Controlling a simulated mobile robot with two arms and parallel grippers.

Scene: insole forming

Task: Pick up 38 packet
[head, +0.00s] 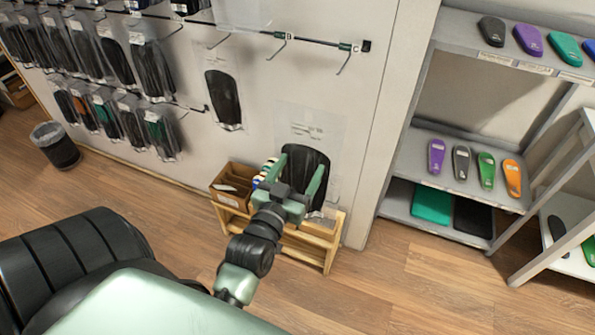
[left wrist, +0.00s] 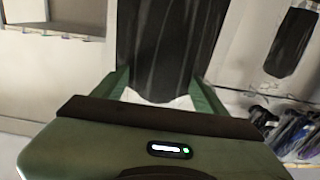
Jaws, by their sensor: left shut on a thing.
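A clear packet (head: 312,127) with a black insole inside is in front of the white wall in the head view. My left gripper (head: 303,172) is shut on this packet, with one green finger on each side of the dark insole. In the left wrist view the black insole (left wrist: 168,45) fills the space between the fingers of my left gripper (left wrist: 163,85). The number on the packet is too small to read. My right gripper is not in view.
A wooden stand (head: 317,250) with a brown box (head: 232,184) is below the gripper. Another packet (head: 223,98) is on the wall to its left. Hooks labelled B and C (head: 348,56) look empty. A grey shelf (head: 405,170) with coloured insoles is at right. A bin (head: 55,147) is at far left.

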